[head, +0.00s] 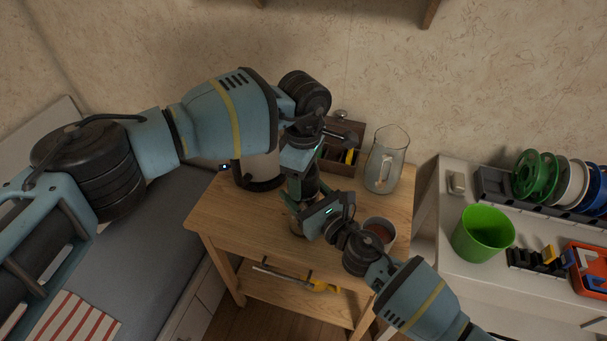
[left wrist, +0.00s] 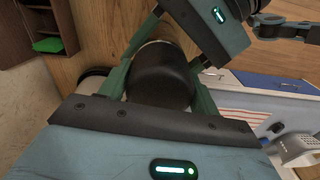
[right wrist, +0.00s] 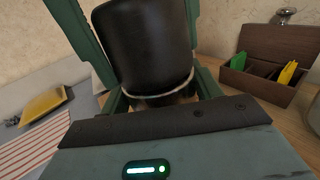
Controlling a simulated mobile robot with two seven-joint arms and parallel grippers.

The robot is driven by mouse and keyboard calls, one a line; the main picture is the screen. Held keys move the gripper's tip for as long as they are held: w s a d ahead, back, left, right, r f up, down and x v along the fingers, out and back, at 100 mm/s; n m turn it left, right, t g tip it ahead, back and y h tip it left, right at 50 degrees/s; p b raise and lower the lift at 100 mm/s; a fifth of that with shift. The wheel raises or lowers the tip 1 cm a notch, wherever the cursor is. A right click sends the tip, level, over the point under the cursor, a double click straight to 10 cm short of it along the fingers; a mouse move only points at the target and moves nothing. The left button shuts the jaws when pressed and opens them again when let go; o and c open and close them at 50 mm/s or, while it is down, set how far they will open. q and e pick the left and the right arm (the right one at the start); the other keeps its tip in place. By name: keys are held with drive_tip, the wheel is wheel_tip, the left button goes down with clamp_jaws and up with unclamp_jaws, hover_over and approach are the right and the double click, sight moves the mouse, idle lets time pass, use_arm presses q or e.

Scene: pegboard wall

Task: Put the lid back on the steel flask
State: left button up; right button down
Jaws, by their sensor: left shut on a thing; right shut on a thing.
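My left gripper (head: 305,172) points down over the small wooden table. It is shut on the black lid (left wrist: 165,75), a dark cylinder that also fills the upper middle of the right wrist view (right wrist: 143,42). My right gripper (head: 312,214) reaches in from the lower right, just below the left one. It is shut on the steel flask (right wrist: 165,98), which shows mostly as a thin pale metal rim right under the lid. The lid is upright or nearly so over the flask's mouth; I cannot tell whether it is fully seated. The grippers hide most of the flask.
A glass pitcher (head: 387,160), a bowl with brown contents (head: 380,228) and a compartmented wooden box (head: 343,165) stand close by on the table (head: 230,215). A green bucket (head: 483,234) is on the right bench.

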use_arm(q)
drive_tip(key=m, duration=0.4)
drive_tip(key=shift+m, duration=0.4)
drive_tip(key=m, duration=0.4)
drive_tip(key=o, duration=1.2)
wheel_tip(320, 180, up, 12)
use_arm(e)
drive_tip(key=shift+c, duration=1.2)
unclamp_jaws()
